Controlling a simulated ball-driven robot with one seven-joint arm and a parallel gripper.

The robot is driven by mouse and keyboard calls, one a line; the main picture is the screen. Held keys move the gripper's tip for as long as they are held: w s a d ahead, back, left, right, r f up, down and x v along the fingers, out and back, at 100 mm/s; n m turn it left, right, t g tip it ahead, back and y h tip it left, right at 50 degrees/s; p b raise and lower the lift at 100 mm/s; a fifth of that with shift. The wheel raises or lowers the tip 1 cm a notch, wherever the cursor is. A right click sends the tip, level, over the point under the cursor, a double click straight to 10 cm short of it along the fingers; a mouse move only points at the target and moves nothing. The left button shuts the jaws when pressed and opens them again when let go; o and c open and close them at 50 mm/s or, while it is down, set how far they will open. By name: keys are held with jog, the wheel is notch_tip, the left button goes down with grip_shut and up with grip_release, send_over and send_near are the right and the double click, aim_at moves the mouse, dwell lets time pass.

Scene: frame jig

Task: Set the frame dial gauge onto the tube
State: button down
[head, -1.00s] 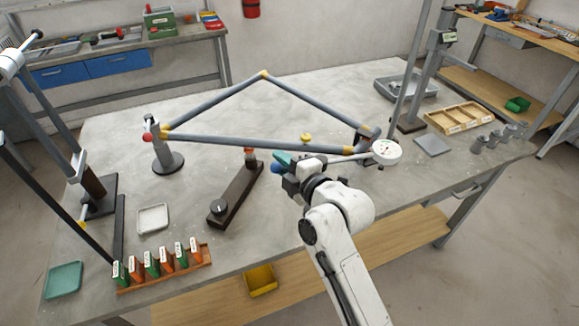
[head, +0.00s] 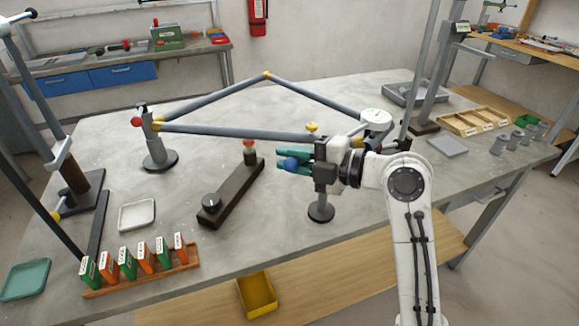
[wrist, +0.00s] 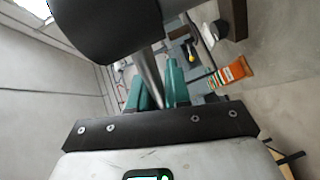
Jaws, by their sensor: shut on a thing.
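The frame, grey tubes with yellow joints, lies as a triangle above the bench in the head view; its near tube (head: 235,131) runs left to right. My gripper (head: 300,160), with teal fingers, is at that tube's right end, in front of it. A blue ball (head: 290,165) shows at the fingers. In the wrist view the teal fingers (wrist: 158,90) stand either side of a grey rod (wrist: 150,75). I cannot tell whether the gauge touches the tube; the arm hides the contact.
A round-footed stand (head: 320,212) is below my gripper, and another (head: 160,157) is at the frame's left end. A dark bar (head: 233,190) lies on the bench. A rack of boxes (head: 140,270) is front left. A wooden tray (head: 475,120) is at the right.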

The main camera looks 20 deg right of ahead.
jog(key=shift+s+a+n+g+y, duration=0.25)
jog(key=shift+a+n+g+y, duration=0.05)
jog(key=shift+a+g+y, duration=0.15)
jog(key=c, duration=1.2)
grip_release()
jog(key=shift+s, duration=0.1)
jog(key=shift+o, duration=0.2)
jog(key=shift+s+d+r, duration=0.1)
jog(key=shift+s+d, duration=0.1)
jog(key=shift+d, duration=0.3)
jog(key=b+v, duration=0.2)
jog(key=v, duration=0.7)
jog(key=shift+s, duration=0.5)
